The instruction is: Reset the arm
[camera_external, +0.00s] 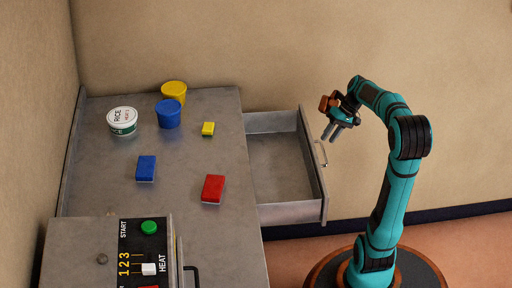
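My teal arm stands to the right of the counter, bent at the elbow. My gripper (341,131) hangs in the air near the front of the open drawer (312,160), above and to the right of its handle. Its fingers point down and to the left. A gap shows between the two fingers, and nothing is held between them. My gripper appears apart from the drawer.
On the grey counter (110,195) are a white rice tub (122,121), a blue tub (168,114), a yellow tub (174,92), and yellow (208,128), blue (146,168) and red (213,188) blocks. A heating appliance (85,255) stands at the front. The drawer looks empty.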

